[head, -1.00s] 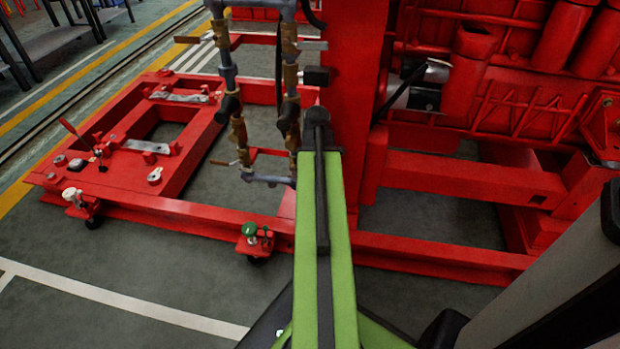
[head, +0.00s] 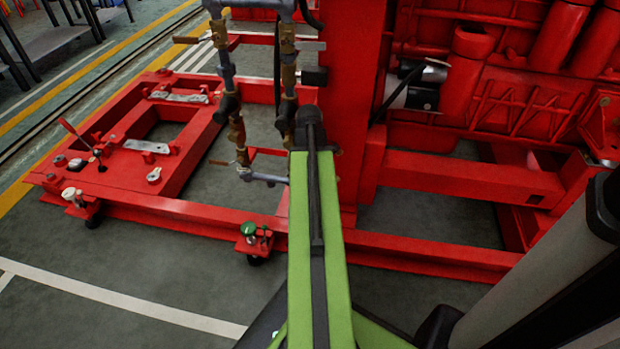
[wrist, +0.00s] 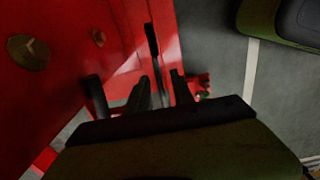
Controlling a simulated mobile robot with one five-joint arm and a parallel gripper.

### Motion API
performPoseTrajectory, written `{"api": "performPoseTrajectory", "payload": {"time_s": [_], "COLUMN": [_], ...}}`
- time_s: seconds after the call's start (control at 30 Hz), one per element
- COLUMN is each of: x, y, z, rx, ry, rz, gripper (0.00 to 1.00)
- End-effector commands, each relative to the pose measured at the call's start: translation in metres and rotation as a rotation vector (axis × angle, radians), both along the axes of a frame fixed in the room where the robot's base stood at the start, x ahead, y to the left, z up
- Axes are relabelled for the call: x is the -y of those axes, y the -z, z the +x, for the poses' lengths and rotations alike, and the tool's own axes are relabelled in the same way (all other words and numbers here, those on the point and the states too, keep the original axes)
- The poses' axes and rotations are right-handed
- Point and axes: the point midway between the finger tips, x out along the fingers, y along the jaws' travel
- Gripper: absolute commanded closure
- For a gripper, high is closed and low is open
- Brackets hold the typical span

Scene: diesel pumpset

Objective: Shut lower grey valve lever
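Two grey pipe runs with brass valves hang left of my arm in the head view. A thin brownish lever (head: 222,163) sticks out to the left beside the lower brass valve (head: 238,135). A similar upper lever (head: 187,39) sticks out at the top. I cannot tell which lever is the grey one. My gripper (wrist: 142,85) shows as dark, blurred finger shapes in the wrist view, in front of red metal. Its opening is unclear, and no valve lever can be made out there. In the head view my arm hides the gripper.
A red base frame (head: 190,207) runs low across the floor, with a green-topped caster (head: 250,230) on its near side. A red upright (head: 350,100) stands right beside the pipes. Red machinery (head: 510,75) fills the right. The grey floor at front left is clear.

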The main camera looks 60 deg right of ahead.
Motion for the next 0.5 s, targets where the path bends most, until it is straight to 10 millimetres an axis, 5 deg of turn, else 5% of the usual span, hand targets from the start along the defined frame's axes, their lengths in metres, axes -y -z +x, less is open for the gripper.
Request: {"api": "performPoseTrajectory", "payload": {"time_s": [0.27, 0.5], "x": [0.000, 0.007], "y": [-0.053, -0.084], "z": [0.001, -0.061], "rx": [0.001, 0.001], "ry": [-0.001, 0.004], "rz": [0.000, 0.000], "gripper": [0.71, 0.71]}}
